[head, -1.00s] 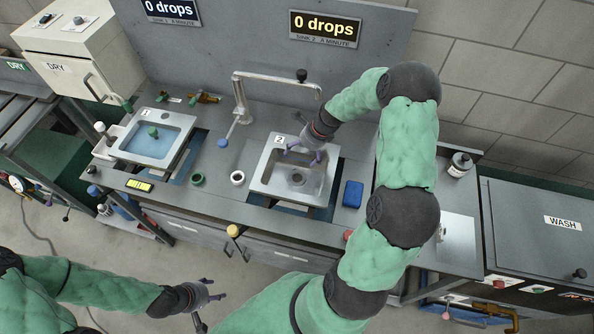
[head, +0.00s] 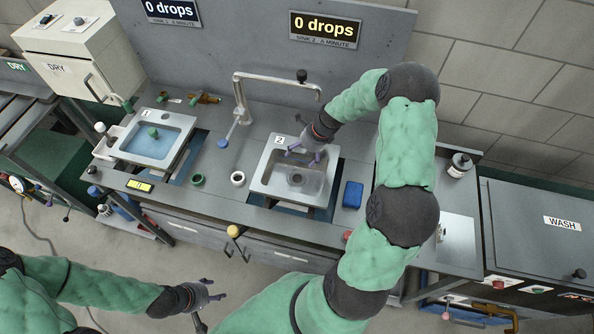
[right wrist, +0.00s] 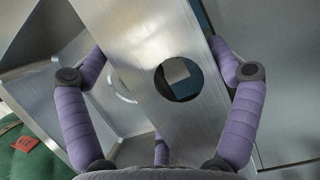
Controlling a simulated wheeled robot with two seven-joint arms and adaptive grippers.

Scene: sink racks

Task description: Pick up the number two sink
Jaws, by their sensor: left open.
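The number two sink (head: 263,176) is a grey metal basin with a "2" label, set in the counter right of the tap. My right gripper (head: 303,154) reaches down at the sink's back edge. In the right wrist view its purple fingers (right wrist: 160,62) are spread, one on each side of a metal strip (right wrist: 142,62) with a round hole. The fingertips are close to the strip's edges; I cannot tell whether they touch. My left gripper (head: 210,307) is open and empty, low in front of the counter.
The number one sink (head: 168,133) sits at the left of the counter. A tap (head: 237,95) stands between the sinks. A WASH unit (head: 530,215) is at the right.

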